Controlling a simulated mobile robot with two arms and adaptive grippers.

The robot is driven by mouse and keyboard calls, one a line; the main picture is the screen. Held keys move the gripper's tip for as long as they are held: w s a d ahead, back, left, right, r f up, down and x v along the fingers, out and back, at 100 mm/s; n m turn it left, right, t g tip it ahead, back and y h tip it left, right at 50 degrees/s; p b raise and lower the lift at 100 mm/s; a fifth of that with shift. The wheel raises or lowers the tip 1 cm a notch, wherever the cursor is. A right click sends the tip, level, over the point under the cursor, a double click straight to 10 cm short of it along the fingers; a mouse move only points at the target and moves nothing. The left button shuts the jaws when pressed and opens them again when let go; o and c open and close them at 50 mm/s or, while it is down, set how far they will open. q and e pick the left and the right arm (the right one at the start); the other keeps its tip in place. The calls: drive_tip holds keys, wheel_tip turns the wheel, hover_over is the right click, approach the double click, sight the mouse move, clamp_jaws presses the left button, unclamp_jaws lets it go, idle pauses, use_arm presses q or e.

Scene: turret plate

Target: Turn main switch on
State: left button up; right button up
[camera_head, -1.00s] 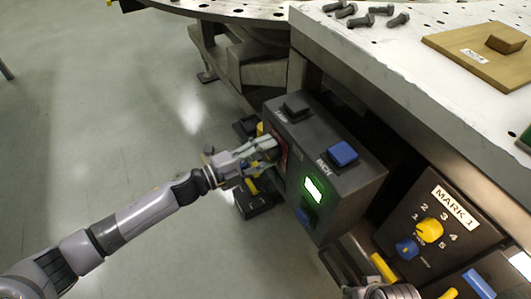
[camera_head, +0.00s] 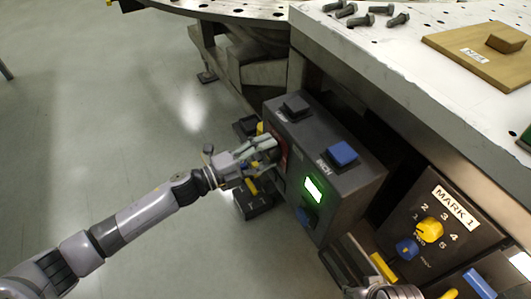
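A dark control box (camera_head: 345,196) juts out below the work table, with a lit green display (camera_head: 314,189) on its front. A red part (camera_head: 282,150) shows on the box's front at its left end, partly hidden by my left gripper; I cannot tell for certain that it is the main switch. My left gripper (camera_head: 268,146) is at this red part, its fingers pointing right. Its fingers look apart, but their tips overlap the box, so whether they grip is unclear. Part of my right arm (camera_head: 392,292) shows at the bottom edge; its fingers are not visible.
The box top carries a black button (camera_head: 296,106) and a blue button (camera_head: 342,153). A MARK 1 panel (camera_head: 463,225) with yellow and blue knobs is at the right. Bolts (camera_head: 372,18) and a wooden plate (camera_head: 485,60) lie on the white table (camera_head: 420,95). Floor at left is clear.

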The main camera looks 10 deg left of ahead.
use_arm(q)
drive_tip(key=shift+o, duration=0.6)
drive_tip(key=shift+a, duration=0.15)
drive_tip(key=v, duration=1.2)
